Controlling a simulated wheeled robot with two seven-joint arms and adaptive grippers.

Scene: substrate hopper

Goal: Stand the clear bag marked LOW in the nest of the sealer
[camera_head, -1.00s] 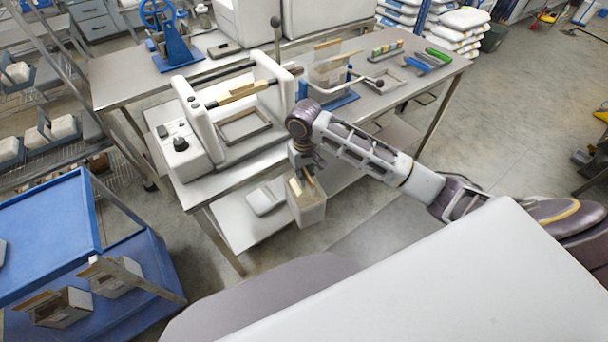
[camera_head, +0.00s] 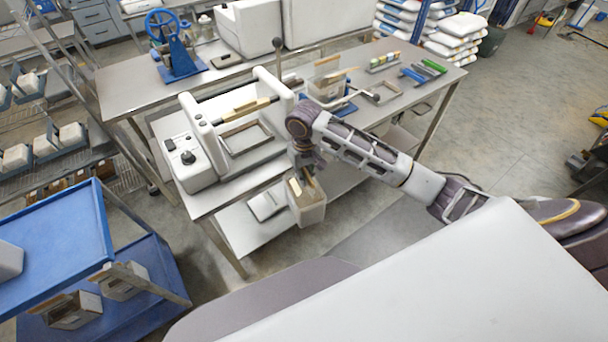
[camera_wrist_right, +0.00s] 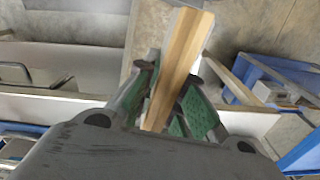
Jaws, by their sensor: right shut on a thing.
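My right gripper (camera_head: 306,172) is shut on the wooden top bar of a clear bag (camera_head: 308,208). The bag hangs upright below it, in front of the table edge and below its top. A pale label shows on it, but I cannot read the mark. The wrist view shows the wooden bar (camera_wrist_right: 181,62) between the green finger pads. The white sealer (camera_head: 199,160) stands on the table, up and left of the gripper. Its nest looks to be the rectangular metal frame (camera_head: 262,148) beside the sealing bar; it is empty. My left gripper is out of view.
Another clear bag (camera_head: 327,88) stands at a blue stand (camera_head: 345,109) right of the sealer. A lever with a dark knob (camera_head: 277,43) rises behind the sealer. A blue cart (camera_head: 50,245) with bags below is at left. A pale flat item (camera_head: 267,204) lies on the lower shelf.

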